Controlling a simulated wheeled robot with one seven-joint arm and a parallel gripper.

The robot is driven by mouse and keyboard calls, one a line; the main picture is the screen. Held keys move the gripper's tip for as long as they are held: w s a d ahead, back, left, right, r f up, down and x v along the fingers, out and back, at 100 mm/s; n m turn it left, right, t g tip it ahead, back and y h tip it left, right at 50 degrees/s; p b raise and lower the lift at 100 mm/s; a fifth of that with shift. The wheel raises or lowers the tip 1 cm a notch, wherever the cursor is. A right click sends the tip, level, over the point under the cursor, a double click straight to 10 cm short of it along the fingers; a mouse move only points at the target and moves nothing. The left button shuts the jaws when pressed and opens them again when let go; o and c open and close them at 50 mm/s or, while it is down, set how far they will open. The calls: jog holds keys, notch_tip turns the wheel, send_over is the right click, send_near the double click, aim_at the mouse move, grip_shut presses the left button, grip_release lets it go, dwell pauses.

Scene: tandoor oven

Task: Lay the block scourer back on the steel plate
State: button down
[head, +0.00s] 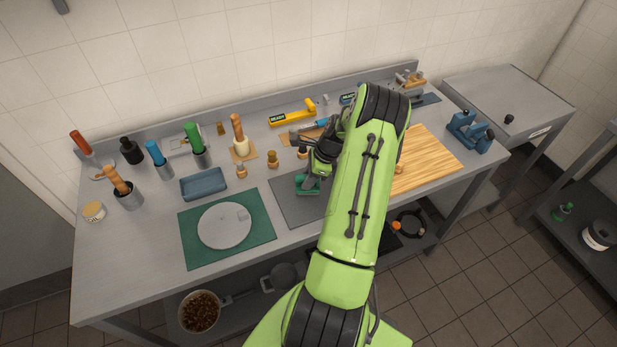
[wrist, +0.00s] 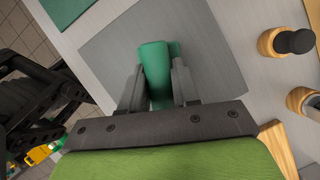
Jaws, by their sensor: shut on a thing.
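My gripper (head: 316,168) is shut on a green block (head: 307,184), which I take for the block scourer. In the wrist view the block (wrist: 154,68) sits between the two dark fingers of my gripper (wrist: 158,88), its far end sticking out past them. It is over a dark grey rectangular sheet (head: 287,207); I cannot tell whether it touches the sheet. A round pale grey plate (head: 220,228), which may be the steel plate, lies on a green mat (head: 192,248) to the left. A small pale patch shows near the plate's right side.
A blue-grey tray (head: 203,184) lies behind the green mat. Bottles and small wooden-handled tools stand along the back. A wooden board (head: 430,160) is right of my arm, with a blue object (head: 468,131) farther right. Counter in front of the green mat is clear.

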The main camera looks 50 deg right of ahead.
jog(key=shift+f, duration=0.15)
jog(key=shift+f+b, duration=0.4)
jog(key=c, duration=0.8)
grip_release()
jog(key=shift+o, duration=0.5)
jog(key=o, duration=0.7)
jog(key=p+v, duration=0.6)
jog(key=v, duration=0.3)
